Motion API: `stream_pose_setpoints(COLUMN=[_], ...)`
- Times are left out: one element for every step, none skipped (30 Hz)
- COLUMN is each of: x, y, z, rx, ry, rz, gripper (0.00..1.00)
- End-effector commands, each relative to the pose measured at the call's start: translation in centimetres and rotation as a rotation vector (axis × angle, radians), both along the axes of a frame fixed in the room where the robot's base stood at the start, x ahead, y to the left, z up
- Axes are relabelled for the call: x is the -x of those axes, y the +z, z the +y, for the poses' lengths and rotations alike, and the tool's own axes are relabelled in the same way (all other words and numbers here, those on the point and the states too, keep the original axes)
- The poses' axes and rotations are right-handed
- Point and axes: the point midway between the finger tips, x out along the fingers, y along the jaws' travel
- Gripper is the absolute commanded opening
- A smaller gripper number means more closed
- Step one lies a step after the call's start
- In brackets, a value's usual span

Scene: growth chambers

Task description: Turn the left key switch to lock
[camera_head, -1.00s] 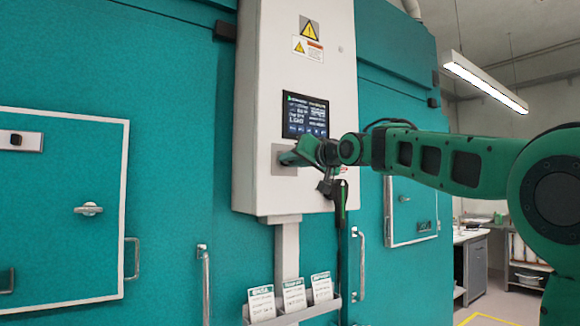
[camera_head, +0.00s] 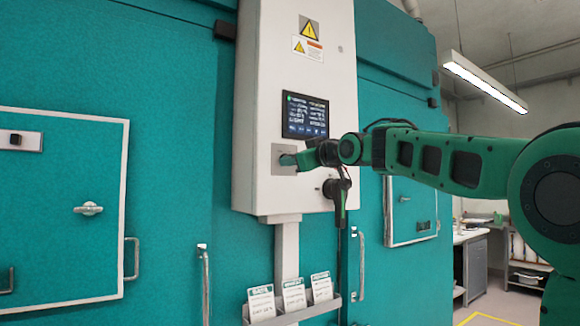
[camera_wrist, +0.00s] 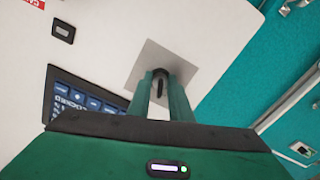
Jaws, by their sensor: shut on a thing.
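The key switch plate (camera_head: 281,170) is a small grey square on the white control cabinet, below the screen and to its left. My gripper (camera_head: 288,159) reaches it from the right, with its fingertips at the plate. In the wrist view the grey plate (camera_wrist: 150,55) fills the space beyond the two green fingers. The dark key (camera_wrist: 159,84) stands between the fingers (camera_wrist: 159,92), which are shut on it. The key's slot marks are too small to read, and the fingers partly hide the key.
The lit screen (camera_head: 305,115) is just above my gripper; its edge also shows in the wrist view (camera_wrist: 85,95). A black handheld device (camera_head: 337,190) hangs by the cabinet's lower right. A rack with cards (camera_head: 292,297) is below. A small black switch (camera_wrist: 63,31) is near the red label.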

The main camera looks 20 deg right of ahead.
Motion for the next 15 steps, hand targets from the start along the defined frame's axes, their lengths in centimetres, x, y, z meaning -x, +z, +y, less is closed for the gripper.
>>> stream_pose_setpoints(x=[-0.03, -0.03, -0.03, -0.03, -0.03, -0.03, -0.03, -0.03, -0.03, -0.03, -0.03, -0.03, -0.03, -0.03, -0.03], y=[-0.15, -0.15, -0.15, -0.15, -0.16, -0.16, -0.16, -0.16, -0.17, -0.17, -0.16, -0.17, -0.17, -0.18, -0.18], z=[-0.06, -0.05, -0.05, -0.05, -0.06, -0.07, -0.08, -0.09, -0.09, -0.09, -0.10, -0.10, -0.10, -0.11, -0.11], rx=[0.027, 0.043, 0.062, 0.076, 0.089, 0.104, 0.114, 0.123, 0.133, 0.141, 0.146, 0.152, 0.156, 0.160, 0.164], ry=[-0.001, 0.000, 0.000, 0.000, 0.000, 0.000, 0.000, 0.000, 0.000, 0.000, 0.000, 0.000, 0.000, 0.000, -0.001], rz=[-0.006, -0.011, -0.016, -0.021, -0.025, -0.029, -0.033, -0.036, -0.039, -0.042, -0.043, -0.045, -0.046, -0.048, -0.048], gripper=[0.00, 0.00, 0.00, 0.00, 0.00, 0.00, 0.00, 0.00, 0.00, 0.00, 0.00, 0.00, 0.00, 0.00, 0.00])
